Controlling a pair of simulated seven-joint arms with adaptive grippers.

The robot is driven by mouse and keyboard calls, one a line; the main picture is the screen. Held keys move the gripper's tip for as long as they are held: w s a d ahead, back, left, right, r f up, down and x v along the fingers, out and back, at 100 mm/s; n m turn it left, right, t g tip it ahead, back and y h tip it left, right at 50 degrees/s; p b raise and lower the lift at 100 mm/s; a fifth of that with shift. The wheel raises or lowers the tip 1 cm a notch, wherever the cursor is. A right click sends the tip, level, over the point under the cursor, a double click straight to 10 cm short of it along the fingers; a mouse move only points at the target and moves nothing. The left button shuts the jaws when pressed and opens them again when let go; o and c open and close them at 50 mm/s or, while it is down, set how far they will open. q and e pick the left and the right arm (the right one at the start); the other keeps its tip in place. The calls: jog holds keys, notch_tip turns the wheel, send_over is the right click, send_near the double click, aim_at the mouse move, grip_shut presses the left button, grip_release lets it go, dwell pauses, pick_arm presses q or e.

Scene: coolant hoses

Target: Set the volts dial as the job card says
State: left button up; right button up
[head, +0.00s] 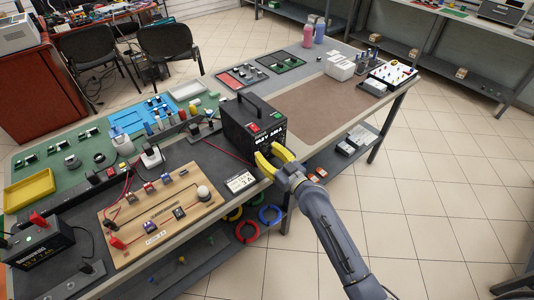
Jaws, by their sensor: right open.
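The black power supply (238,119) stands on the bench with a carry handle on top. Its front carries a red switch (254,128), a green part (277,115) and a lit white readout too small to read surely. The volts dial is not clearly visible; the gripper covers the lower front. My right gripper (268,153) has yellow fingers, open and spread at the lower front of the supply. I cannot tell whether they touch it. The white job card (241,182) lies at the bench's front edge; its print seems to end in "3A". My left gripper is out of view.
A wooden circuit board (160,215) with leads lies left of the card. A black battery unit (38,245) stands at the front left. A brown mat (320,108) lies mostly clear to the right. Coloured rings (270,214) sit on the shelf below.

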jog(key=shift+w, duration=0.1)
jog(key=shift+c, duration=0.3)
grip_shut()
dwell(0.4)
